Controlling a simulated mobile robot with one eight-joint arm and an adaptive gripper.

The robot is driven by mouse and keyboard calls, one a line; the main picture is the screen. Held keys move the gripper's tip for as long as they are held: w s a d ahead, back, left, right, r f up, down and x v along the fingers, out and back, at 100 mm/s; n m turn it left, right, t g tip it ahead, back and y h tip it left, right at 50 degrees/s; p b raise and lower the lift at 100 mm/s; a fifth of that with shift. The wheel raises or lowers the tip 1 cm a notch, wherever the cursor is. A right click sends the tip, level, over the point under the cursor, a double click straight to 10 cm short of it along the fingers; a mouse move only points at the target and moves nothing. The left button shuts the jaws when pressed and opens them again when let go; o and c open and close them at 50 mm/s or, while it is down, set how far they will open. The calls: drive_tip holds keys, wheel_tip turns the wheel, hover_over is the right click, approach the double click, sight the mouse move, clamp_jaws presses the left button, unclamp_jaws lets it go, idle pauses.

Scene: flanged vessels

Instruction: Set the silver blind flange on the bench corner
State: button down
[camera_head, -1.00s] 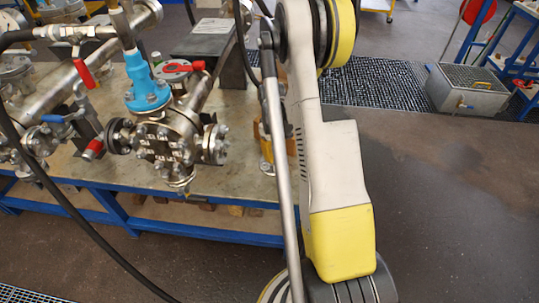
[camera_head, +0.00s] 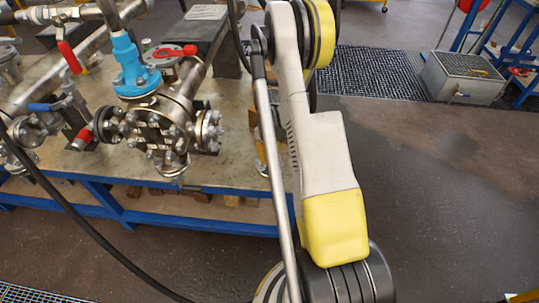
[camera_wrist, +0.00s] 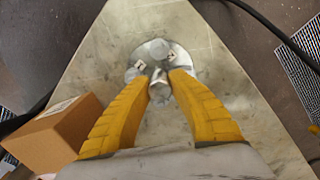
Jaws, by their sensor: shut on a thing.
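The silver blind flange (camera_wrist: 158,50) is a round metal disc with several knob-like parts, at the upper middle of the wrist view. My gripper (camera_wrist: 163,80) has two yellow fingers closed on it from below in the picture. The fingers hide part of the flange. Behind it lies the worn grey bench top (camera_wrist: 235,100), which narrows towards the top of the wrist view. I cannot tell whether the flange touches the bench top. In the head view my arm hides most of the gripper and flange near the right end of the bench (camera_head: 225,170).
A cardboard box (camera_wrist: 58,135) is at the left of the wrist view. A flanged vessel (camera_head: 160,130) with a blue fitting (camera_head: 132,70) and pipes stands on the bench, left of my arm. A black hose (camera_head: 75,225) crosses in front.

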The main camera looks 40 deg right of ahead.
drive_tip(key=shift+f, duration=0.4)
idle(0.3)
drive_tip(key=c, duration=0.7)
unclamp_jaws()
drive_tip(key=shift+r+p, duration=1.9)
drive_tip(key=shift+r, duration=1.6)
